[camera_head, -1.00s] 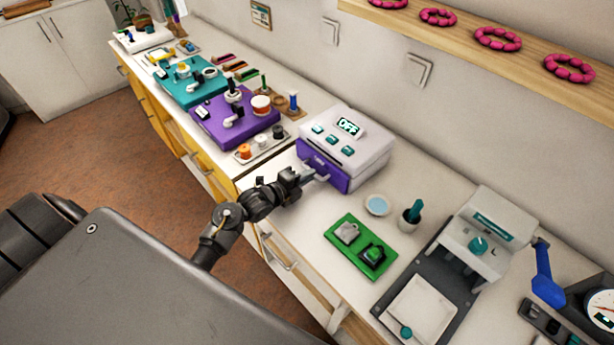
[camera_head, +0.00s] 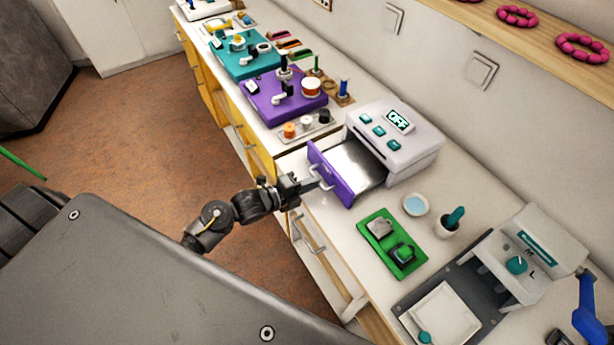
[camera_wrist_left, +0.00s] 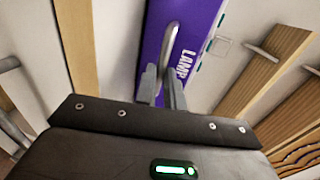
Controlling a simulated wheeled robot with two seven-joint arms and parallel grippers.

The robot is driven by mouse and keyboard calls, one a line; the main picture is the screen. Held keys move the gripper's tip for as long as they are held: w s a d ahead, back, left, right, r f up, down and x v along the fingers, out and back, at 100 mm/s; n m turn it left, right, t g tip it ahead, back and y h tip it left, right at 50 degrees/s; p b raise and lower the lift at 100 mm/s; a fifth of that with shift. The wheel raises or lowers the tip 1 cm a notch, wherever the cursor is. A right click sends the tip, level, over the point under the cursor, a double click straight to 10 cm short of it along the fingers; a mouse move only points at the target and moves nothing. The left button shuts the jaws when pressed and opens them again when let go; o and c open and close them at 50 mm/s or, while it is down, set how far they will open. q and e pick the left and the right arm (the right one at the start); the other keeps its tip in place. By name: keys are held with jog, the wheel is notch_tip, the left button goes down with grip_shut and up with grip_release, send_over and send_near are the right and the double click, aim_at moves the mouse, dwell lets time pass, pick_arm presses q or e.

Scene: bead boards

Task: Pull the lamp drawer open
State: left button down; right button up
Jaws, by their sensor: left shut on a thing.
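The lamp drawer (camera_head: 331,175) has a purple front and is pulled out of the white lamp box (camera_head: 398,138), so its silvery inside shows. The box display reads OFF. My left gripper (camera_head: 312,184) is shut on the drawer's handle, at the counter's front edge. In the left wrist view, the handle (camera_wrist_left: 171,45) rises between the fingers of the gripper (camera_wrist_left: 161,92), and the purple front (camera_wrist_left: 197,30) beside it reads LAMP. My right gripper is not in view.
A green tray (camera_head: 380,232) with two small items, a light-blue dish (camera_head: 416,205) and a white cup (camera_head: 449,226) stand right of the drawer. A small tray with knobs (camera_head: 306,128) and a purple board (camera_head: 262,102) lie on its left.

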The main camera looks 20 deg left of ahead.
pick_arm(q)
jog(key=c, duration=1.5)
grip_release()
jog(key=shift+a, duration=0.1)
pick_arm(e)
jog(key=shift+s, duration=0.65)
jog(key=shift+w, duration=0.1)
pick_arm(q)
jog(key=shift+s+a, duration=0.25)
jog(key=shift+s, duration=0.2)
jog(key=b+v, duration=0.2)
jog(key=v, duration=0.7)
jog(key=shift+s+a+r, duration=0.15)
jog(key=shift+s+a, duration=0.05)
jog(key=shift+s, duration=0.1)
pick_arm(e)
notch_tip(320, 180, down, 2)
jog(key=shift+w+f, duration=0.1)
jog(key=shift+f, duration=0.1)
